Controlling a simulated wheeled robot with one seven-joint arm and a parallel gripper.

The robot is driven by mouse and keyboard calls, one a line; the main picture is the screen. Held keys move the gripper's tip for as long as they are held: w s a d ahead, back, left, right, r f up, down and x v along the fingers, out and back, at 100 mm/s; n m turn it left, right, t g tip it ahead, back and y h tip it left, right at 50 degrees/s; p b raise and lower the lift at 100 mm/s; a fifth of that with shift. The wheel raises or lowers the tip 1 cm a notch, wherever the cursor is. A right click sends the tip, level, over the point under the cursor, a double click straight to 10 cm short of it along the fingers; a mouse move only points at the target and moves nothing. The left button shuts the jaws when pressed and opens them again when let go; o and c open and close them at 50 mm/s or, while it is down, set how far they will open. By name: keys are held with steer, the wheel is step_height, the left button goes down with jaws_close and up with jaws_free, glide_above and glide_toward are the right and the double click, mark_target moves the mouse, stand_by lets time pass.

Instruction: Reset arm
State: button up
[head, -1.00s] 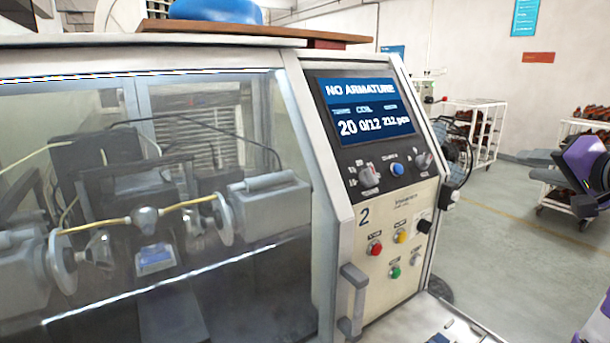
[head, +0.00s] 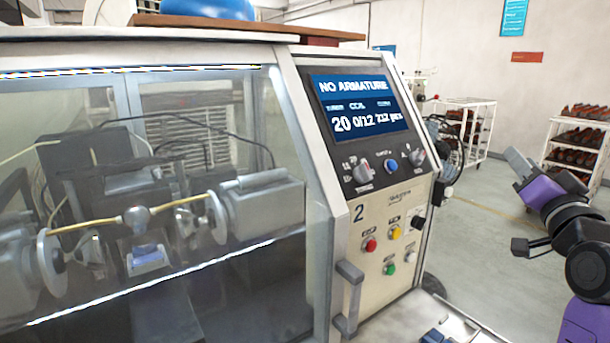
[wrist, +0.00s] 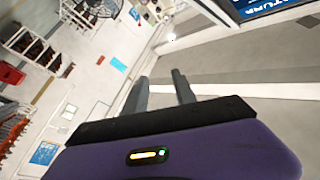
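My gripper (wrist: 160,90) shows in the wrist view with its two grey fingers apart and nothing between them. In the head view my purple and black arm is raised at the right, clear of the winding machine, and the gripper end (head: 518,160) points up and to the left. The winding machine (head: 322,200) fills the left and middle of the head view. Its screen (head: 361,105) reads "NO ARMATURE" and "20 0/12 212 pcs". The clear guard is closed in front of the winding heads.
Knobs and coloured buttons (head: 390,270) sit below the screen, and a grey handle (head: 347,300) is on the guard's right edge. White racks (head: 575,150) with brown parts stand at the back right. The floor between is open.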

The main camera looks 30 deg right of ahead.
steer(key=a+f+n+t+y+b, duration=0.1)
steer(key=a+f+n, duration=0.2)
steer(key=a+f, duration=1.05)
steer(key=s+a+f+n+y, duration=0.2)
steer(key=s+a+f, duration=0.2)
steer(key=a+f, duration=0.2)
steer(key=s+a+f+n+y+b, duration=0.1)
steer(key=s+a+f+n+y, duration=0.2)
steer(key=a+f, duration=0.3)
steer(key=s+a+f+n+y+b, duration=0.1)
steer(key=s+a+f, duration=0.4)
steer(key=a, duration=0.5)
steer(key=shift+s+a+f+n+t+y, duration=0.1)
steer(key=shift+f+n+t+y, duration=0.3)
steer(key=shift+f+n+y, duration=0.4)
steer(key=s+a+f+n+g+y, duration=0.1)
steer(key=s+a+f+y, duration=0.1)
steer(key=s+a+f, duration=0.1)
steer(key=s+a+f+n+g+y+b, duration=0.1)
steer(key=s+a+f, duration=0.3)
steer(key=s, duration=0.4)
steer(key=shift+a+f+n+g+y+b, duration=0.15)
steer(key=shift+f+n+g+y+b, duration=0.3)
steer(key=shift+g+y, duration=0.3)
